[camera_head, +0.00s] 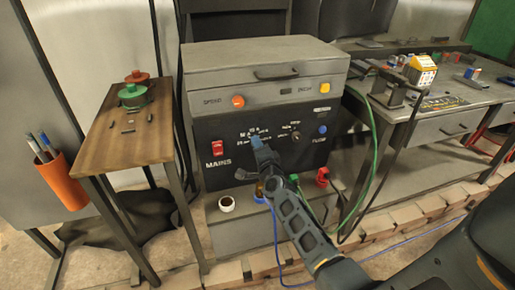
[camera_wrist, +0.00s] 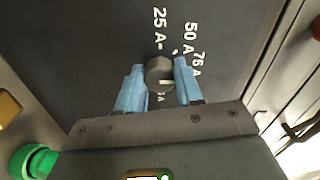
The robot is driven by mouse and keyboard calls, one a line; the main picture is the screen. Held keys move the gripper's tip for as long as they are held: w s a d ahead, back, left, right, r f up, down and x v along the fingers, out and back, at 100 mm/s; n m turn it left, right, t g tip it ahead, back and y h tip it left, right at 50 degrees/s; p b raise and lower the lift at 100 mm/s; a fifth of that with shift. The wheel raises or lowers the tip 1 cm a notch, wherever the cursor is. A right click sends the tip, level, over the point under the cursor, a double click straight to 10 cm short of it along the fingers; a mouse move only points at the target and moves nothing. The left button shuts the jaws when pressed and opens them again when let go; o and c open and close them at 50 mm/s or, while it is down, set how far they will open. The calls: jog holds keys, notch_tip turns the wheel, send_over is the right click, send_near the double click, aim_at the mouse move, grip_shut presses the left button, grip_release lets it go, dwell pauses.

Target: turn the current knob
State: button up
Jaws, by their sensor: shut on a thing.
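The current knob (camera_wrist: 158,74) is a dark round knob with a pale pointer line, on the dark front panel of the welding machine (camera_head: 215,128). Labels 25 A, 50 A and 75 A stand around it in the wrist view. My gripper (camera_head: 262,146) reaches up to the panel, and its blue fingers hide the knob in the head view. In the wrist view my gripper (camera_wrist: 160,84) has one finger on each side of the knob and is shut on it. The lower part of the dial is hidden by the fingers and gripper body.
Right of my gripper on the panel are a second dark knob (camera_head: 296,136) and a blue button (camera_head: 323,129). The red mains switch (camera_head: 217,147) is at left. A wooden table (camera_head: 110,150) stands left, a workbench (camera_head: 440,118) right.

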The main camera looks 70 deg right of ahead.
dwell(0.4)
jog(key=o, duration=1)
jog(key=shift+o, duration=0.2)
jog(key=p+v, duration=0.1)
jog(key=v, duration=0.7)
jog(key=shift+p, duration=0.4)
jog(key=shift+w, duration=0.1)
